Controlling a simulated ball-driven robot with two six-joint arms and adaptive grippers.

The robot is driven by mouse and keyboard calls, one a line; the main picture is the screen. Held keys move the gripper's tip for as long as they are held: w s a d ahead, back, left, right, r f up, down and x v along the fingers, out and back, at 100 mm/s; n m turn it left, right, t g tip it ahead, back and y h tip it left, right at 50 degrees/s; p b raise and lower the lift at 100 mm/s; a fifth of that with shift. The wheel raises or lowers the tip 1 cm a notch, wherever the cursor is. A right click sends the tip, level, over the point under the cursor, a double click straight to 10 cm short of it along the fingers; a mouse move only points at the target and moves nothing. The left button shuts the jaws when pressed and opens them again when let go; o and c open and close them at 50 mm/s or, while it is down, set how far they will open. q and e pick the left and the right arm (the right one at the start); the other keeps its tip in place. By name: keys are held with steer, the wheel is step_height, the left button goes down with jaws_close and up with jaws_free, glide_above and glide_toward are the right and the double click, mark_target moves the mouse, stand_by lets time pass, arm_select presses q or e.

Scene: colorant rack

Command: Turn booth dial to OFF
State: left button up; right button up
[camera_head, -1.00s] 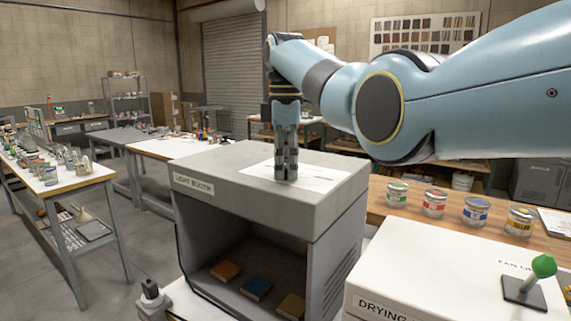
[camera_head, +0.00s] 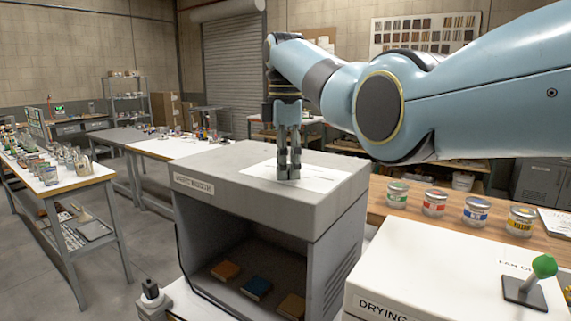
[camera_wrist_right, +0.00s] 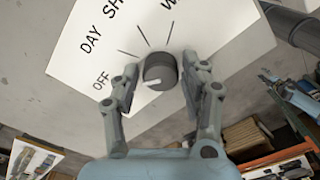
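The light booth (camera_head: 230,190) is a grey open-fronted cabinet. A white label sheet (camera_head: 320,178) lies on its top. In the right wrist view, the dark round booth dial (camera_wrist_right: 160,70) sits by the edge of the sheet, which reads OFF, DAY and other partly hidden words. The dial's white pointer mark is at its lower left, on the side of OFF. My right gripper (camera_head: 289,178) points down at the booth top. In the wrist view its fingers (camera_wrist_right: 159,62) are apart, one on each side of the dial, with visible gaps. My left gripper is not seen.
A white drying box (camera_head: 400,265) with a green-knobbed lever (camera_head: 543,266) stands at the front right. Several paint jars (camera_head: 434,203) stand on the wooden bench behind it. Coloured blocks (camera_head: 257,288) lie inside the booth. A cluttered table (camera_head: 60,190) is at left.

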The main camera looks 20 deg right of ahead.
steer(key=shift+o, duration=0.9)
step_height(320, 180, up, 8)
steer(key=shift+f, duration=0.25)
steer(key=shift+f, duration=0.1)
